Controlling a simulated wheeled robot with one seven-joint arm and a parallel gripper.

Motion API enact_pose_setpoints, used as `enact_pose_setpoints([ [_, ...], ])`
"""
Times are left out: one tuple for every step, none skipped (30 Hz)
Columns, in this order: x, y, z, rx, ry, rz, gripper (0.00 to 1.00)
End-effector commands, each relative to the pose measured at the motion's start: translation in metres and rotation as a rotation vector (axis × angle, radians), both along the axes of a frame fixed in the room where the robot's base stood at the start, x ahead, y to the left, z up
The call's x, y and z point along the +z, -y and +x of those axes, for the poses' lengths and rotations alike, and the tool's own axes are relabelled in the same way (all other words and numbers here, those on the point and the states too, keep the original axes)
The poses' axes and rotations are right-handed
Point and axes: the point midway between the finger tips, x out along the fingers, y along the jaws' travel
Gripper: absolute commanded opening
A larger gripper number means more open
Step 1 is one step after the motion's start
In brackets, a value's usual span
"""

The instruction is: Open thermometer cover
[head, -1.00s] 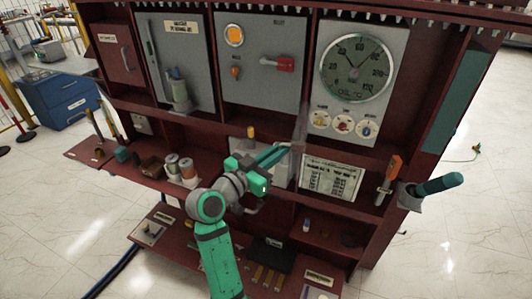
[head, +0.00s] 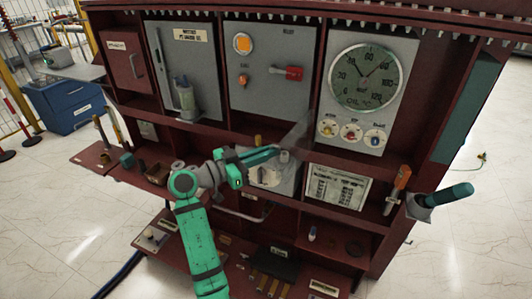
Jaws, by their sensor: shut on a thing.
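The thermometer (head: 366,77) is a large round oil °C dial on a light grey panel at the upper right of the cabinet. A see-through panel, which looks like its cover (head: 301,131), stands out from the cabinet at the left of the dial, seen nearly edge-on. The dial face is uncovered from this side. My gripper (head: 278,153) is at the cover's lower outer end, left of and below the dial. Its green fingers are shut on a small grey knob (head: 284,156) that seems to belong to the cover. The exact contact is small and partly hidden.
A grey box (head: 266,177) sits behind my gripper, with a printed chart (head: 338,187) to its right. A red switch handle (head: 288,72) is above. An orange-handled tool (head: 397,188) and a teal-handled one (head: 443,195) are at the right.

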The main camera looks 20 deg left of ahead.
Motion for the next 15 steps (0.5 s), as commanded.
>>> enact_pose_setpoints([
  [-0.0055,0.0014,0.0008,-0.002,-0.012,0.0,0.0],
  [-0.0056,0.0014,0.0008,-0.002,-0.012,0.0,0.0],
  [-0.0057,0.0015,0.0008,-0.002,-0.012,0.0,0.0],
  [-0.0057,0.0015,0.0008,-0.002,-0.012,0.0,0.0],
  [-0.0058,0.0016,0.0009,-0.002,-0.012,0.0,0.1],
  [-0.0056,0.0015,0.001,-0.002,-0.012,0.0,0.19],
  [-0.0052,0.0015,0.001,-0.002,-0.011,0.001,0.26],
  [-0.0048,0.0014,0.0008,-0.002,-0.011,0.0,0.26],
  [-0.0042,0.0011,0.0006,-0.001,-0.009,0.0,0.26],
  [-0.0039,0.0008,0.0006,-0.001,-0.008,0.0,0.26],
  [-0.0035,0.0003,0.0004,0.0,-0.008,0.0,0.26],
  [-0.0032,0.0001,0.0002,0.001,-0.007,0.0,0.26],
  [-0.003,-0.0001,0.0002,0.001,-0.006,0.0,0.26],
  [-0.0027,-0.0001,0.0002,0.001,-0.006,0.0,0.26],
  [-0.0025,-0.0004,0.0001,0.002,-0.006,0.0,0.26],
])
